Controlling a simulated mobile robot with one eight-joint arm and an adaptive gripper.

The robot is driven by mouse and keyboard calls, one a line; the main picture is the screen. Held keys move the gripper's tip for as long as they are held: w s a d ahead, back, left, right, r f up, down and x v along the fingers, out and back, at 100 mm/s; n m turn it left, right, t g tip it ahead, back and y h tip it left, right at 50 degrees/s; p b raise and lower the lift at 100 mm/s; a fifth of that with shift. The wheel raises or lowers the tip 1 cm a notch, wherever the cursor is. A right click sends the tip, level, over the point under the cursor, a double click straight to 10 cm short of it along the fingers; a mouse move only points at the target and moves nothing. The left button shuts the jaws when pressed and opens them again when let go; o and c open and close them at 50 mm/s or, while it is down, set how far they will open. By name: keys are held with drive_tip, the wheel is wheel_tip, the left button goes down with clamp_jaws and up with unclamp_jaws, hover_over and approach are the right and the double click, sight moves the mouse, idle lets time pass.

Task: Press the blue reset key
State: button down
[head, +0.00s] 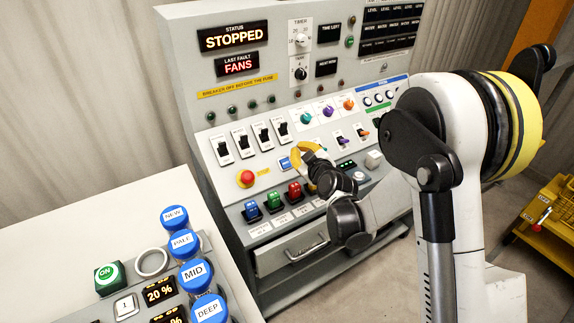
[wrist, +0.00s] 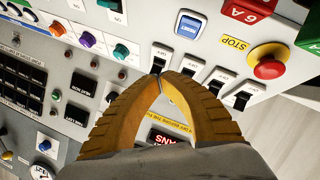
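In the head view the blue key (head: 285,163) shows just left of my gripper (head: 296,157). In the wrist view my gripper (wrist: 161,74) has its two yellow ribbed fingers meeting at the tips, with nothing held. The tips lie below and a little left of the key in that picture. I cannot tell how far above the panel they are; no contact with the key shows.
A row of black toggle breakers (head: 251,141) and a red emergency stop (head: 246,178) on yellow are close to the key. Blue, green and red fuse holders (head: 273,200) stand below it. Coloured knobs (head: 327,110) are above right. A display reads STOPPED (head: 233,37); another reads FANS (head: 237,65).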

sight(286, 158)
drive_tip(key=shift+w+a+f+b, duration=0.55)
drive_tip(key=shift+w+f, duration=0.2)
drive_tip(key=shift+f, duration=0.4)
drive_tip(key=shift+w+a+f+b, duration=0.55)
drive_tip(key=shift+w+f, duration=0.25)
drive_tip(key=shift+f, duration=0.35)
drive_tip(key=shift+w+a+f+b, duration=0.55)
drive_tip(key=shift+w+f, duration=0.2)
drive_tip(key=shift+f, duration=0.4)
drive_tip(key=shift+d, duration=0.1)
drive_tip(key=shift+w+a+f, duration=0.15)
drive_tip(key=shift+a+f, duration=0.05)
drive_tip(key=shift+f, duration=0.1)
drive_tip(key=shift+w+a+f, duration=0.15)
drive_tip(key=shift+a+f, duration=0.05)
drive_tip(key=shift+f, duration=0.3)
idle(0.3)
drive_tip(key=shift+d+r, duration=0.15)
drive_tip(key=shift+r, duration=0.05)
drive_tip(key=shift+s+d+r, duration=0.15)
drive_tip(key=shift+s+r, duration=0.1)
idle(0.3)
